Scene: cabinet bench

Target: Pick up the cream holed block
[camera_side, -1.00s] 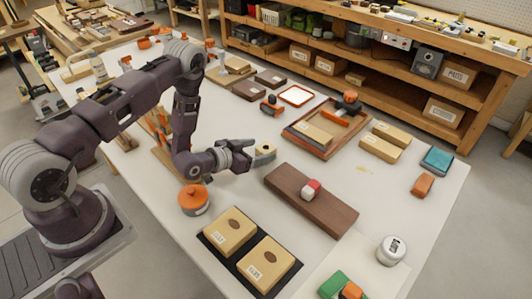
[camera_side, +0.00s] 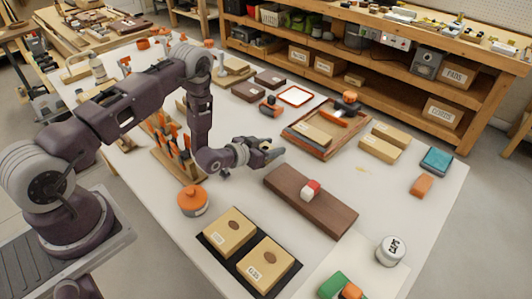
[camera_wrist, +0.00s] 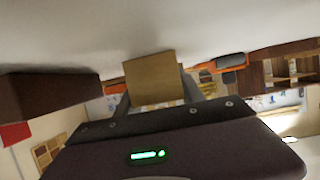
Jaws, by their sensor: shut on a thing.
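My gripper (camera_side: 262,148) is low over the white table, to the left of the long brown board. Its fingers are closed around a small cream-tan block, the cream holed block (camera_wrist: 150,78), seen between the fingers in the wrist view. In the side view the fingers largely cover it, and only a small pale part shows. I cannot see its hole in either view. I cannot tell whether it touches the table.
The brown board (camera_side: 311,204) carries a red and white block (camera_side: 310,190). An orange-lidded pot (camera_side: 193,199) and a dark tray (camera_side: 259,279) with two tan boxes stand in front. A wooden tray (camera_side: 290,133) is behind.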

